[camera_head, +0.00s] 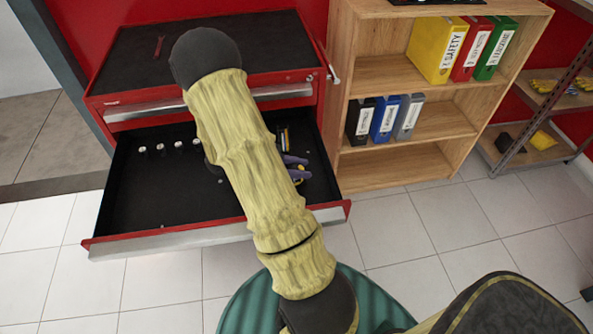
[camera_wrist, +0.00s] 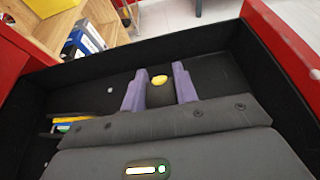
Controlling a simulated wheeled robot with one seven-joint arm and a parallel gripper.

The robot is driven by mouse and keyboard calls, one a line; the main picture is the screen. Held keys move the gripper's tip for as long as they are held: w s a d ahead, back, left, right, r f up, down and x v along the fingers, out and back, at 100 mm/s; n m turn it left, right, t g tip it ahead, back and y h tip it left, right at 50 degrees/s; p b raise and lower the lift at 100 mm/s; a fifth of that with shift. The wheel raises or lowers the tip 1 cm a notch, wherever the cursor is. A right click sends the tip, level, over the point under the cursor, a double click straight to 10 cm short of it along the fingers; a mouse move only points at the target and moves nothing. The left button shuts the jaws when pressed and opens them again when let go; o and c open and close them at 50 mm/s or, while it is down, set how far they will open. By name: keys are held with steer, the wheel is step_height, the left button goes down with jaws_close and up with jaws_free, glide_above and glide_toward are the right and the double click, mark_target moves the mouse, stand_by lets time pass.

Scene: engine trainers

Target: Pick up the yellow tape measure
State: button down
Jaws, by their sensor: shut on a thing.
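The yellow tape measure (camera_wrist: 159,81) shows as a small yellow patch between the purple fingers of my gripper (camera_wrist: 158,76) in the wrist view. My gripper is shut on it, inside the open drawer. The lower part of the tape measure is hard to make out against the dark drawer floor and behind my gripper's body. In the head view, the purple fingers of my gripper (camera_head: 297,167) show at the right side of the drawer, with a bit of yellow beside them. My arm hides much of the drawer's middle.
The open drawer (camera_head: 120,205) has a dark floor and red sides. Several small silver pieces (camera_head: 161,148) lie at its back left. Coloured slim items (camera_wrist: 70,124) lie near my gripper. A wooden shelf (camera_head: 375,172) with binders stands close to the right.

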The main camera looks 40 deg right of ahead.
mark_target(300, 167)
steer(key=shift+w+r, duration=0.1)
steer(key=shift+r, duration=0.4)
steer(key=r, duration=0.4)
steer(key=r+p, duration=0.1)
steer(key=r, duration=0.3)
steer(key=shift+s+r, duration=0.2)
steer(key=shift+r, duration=0.2)
